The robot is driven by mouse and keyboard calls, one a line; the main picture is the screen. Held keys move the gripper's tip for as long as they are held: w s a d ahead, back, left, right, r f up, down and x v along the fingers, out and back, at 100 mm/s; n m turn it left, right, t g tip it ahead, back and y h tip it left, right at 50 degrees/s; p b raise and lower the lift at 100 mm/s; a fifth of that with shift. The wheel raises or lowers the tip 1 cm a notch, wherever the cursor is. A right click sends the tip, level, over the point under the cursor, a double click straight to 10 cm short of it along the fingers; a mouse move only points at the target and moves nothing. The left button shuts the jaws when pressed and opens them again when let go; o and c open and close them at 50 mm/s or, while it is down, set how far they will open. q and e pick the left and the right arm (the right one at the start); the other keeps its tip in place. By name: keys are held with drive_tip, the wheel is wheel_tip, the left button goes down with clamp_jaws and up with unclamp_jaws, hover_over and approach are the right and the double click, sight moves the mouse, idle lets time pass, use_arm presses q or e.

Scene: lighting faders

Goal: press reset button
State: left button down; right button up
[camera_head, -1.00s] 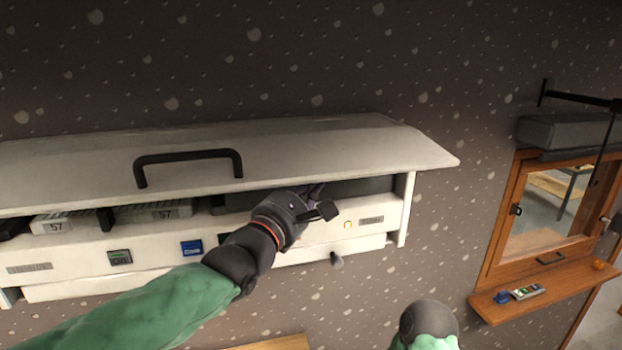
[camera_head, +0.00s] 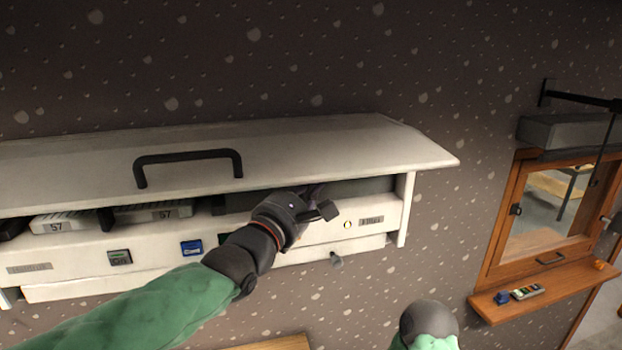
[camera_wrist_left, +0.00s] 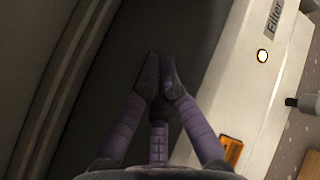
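The white wall unit (camera_head: 75,262) has a raised lid with a black handle. No label reading reset can be made out. A small round light or button (camera_head: 347,224) sits on its front strip beside a label; the wrist view shows it glowing (camera_wrist_left: 262,56) next to the word Filter. An orange part (camera_wrist_left: 232,150) on the strip is partly behind a finger. My left gripper (camera_head: 318,192) reaches under the lid's edge; its fingertips are partly hidden there. In the wrist view its fingers (camera_wrist_left: 162,78) are together and empty, over the dark recess, left of the strip.
The lid (camera_head: 300,150) overhangs the left gripper. A green button (camera_head: 119,257) and a blue one (camera_head: 191,248) are farther left. A wooden window with a sill (camera_head: 545,290) is at right. Part of my right arm shows at bottom.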

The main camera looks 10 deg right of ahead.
use_arm(q)
drive_tip(key=shift+w, duration=0.15)
drive_tip(key=shift+w, duration=0.3)
drive_tip(key=shift+w+p, duration=0.25)
drive_tip(key=shift+p, duration=0.2)
idle(0.6)
idle(0.3)
drive_tip(key=shift+s+b, duration=0.6)
drive_tip(key=shift+s, duration=0.1)
drive_tip(key=s+b, duration=0.3)
drive_tip(key=s, duration=0.2)
idle(0.3)
